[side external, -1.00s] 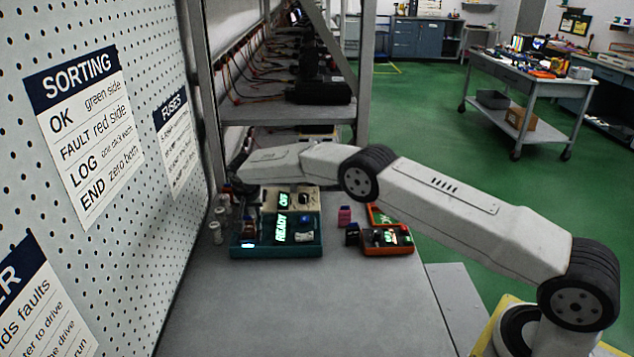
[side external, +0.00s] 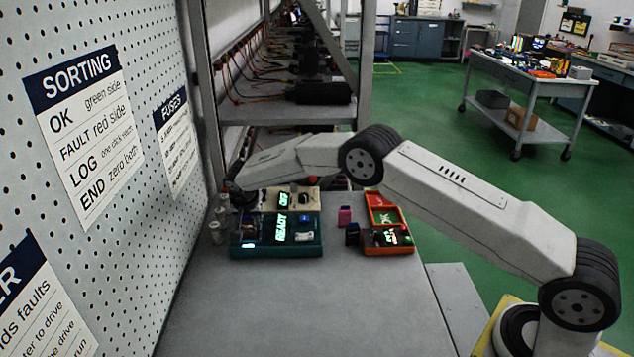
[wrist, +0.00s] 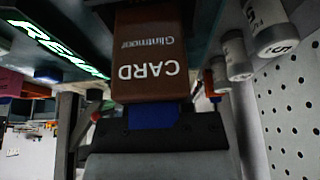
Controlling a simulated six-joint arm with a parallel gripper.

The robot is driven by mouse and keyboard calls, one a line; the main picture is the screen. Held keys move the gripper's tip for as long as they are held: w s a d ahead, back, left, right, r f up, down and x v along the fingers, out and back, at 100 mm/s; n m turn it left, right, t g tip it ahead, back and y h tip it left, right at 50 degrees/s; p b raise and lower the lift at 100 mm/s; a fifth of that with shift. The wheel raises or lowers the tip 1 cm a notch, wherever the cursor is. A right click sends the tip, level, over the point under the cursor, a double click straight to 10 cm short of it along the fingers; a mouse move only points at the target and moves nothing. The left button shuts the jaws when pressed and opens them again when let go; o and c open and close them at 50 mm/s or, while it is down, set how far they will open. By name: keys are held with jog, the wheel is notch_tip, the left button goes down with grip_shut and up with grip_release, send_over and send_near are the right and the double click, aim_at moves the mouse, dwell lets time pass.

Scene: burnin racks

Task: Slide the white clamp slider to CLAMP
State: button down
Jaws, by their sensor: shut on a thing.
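A teal unit (side external: 276,252) with a lit READY screen (side external: 281,228) stands on the bench. A small white part (side external: 304,236) on its right side looks like the clamp slider; its position and any CLAMP label are too small to read. My gripper (side external: 232,187) is above the bench behind the teal unit, by the pegboard, with its fingertips hard to make out. In the wrist view my gripper (wrist: 152,128) is shut on the blue end of a brown card (wrist: 150,52) lettered CARD Glintmoor. The slider does not show there.
A beige unit (side external: 270,198) stands behind the teal one. Orange units (side external: 388,248) and small pink (side external: 345,215) and dark blocks (side external: 352,234) are to the right. White cylinders (side external: 215,232) line the pegboard side. The front bench (side external: 300,310) is clear.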

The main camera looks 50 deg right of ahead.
jog(key=shift+s+a, duration=0.15)
jog(key=shift+c, duration=2.4)
grip_release()
jog(key=shift+r, duration=0.15)
jog(key=shift+v, duration=3.75)
